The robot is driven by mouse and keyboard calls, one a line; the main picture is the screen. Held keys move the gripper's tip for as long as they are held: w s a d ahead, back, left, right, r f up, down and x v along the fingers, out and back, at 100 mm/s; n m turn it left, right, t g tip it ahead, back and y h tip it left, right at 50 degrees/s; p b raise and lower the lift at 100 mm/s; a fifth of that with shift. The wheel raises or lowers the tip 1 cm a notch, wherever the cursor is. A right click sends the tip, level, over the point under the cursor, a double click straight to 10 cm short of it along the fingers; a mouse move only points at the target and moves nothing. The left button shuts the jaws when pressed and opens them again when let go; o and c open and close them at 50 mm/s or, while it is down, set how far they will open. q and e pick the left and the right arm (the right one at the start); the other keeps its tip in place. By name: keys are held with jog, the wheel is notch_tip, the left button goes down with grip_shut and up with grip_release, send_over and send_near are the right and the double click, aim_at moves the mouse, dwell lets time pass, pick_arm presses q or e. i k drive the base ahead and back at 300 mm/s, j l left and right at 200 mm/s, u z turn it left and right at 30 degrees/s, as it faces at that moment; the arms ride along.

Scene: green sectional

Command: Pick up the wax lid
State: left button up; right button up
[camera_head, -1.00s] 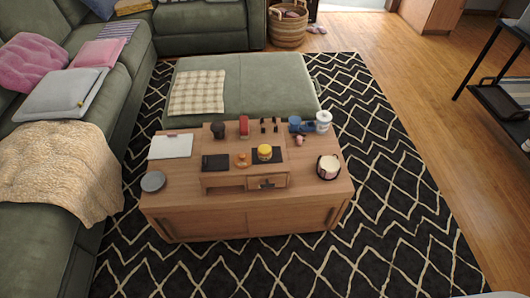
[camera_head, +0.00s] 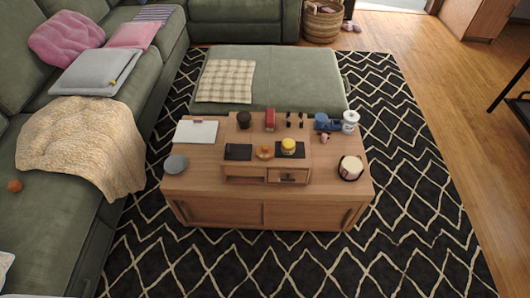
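A flat grey round disc (camera_head: 175,164), which looks like the wax lid, lies on the left front part of the wooden coffee table (camera_head: 190,186). Nothing covers it. A candle jar with pale wax (camera_head: 350,168) stands at the table's right end, and its top looks uncovered. Neither of my grippers shows in the head view.
A small wooden organizer (camera_head: 245,171) with several small items stands mid-table. A white clipboard (camera_head: 196,132) lies behind the disc. A green ottoman (camera_head: 290,75) is behind the table, and a green sofa (camera_head: 45,225) stands left. Patterned rug (camera_head: 300,265) lies clear in front.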

aim_at(264, 152)
jog(key=i+l, duration=0.15)
jog(key=l, duration=0.2)
jog(key=i+l, duration=0.2)
jog(key=l, duration=0.15)
jog(key=i+l+u, duration=0.1)
jog(key=l, duration=0.25)
jog(key=i+l, duration=0.2)
jog(key=l, duration=0.15)
jog(key=i+l, duration=0.15)
jog(key=l, duration=0.2)
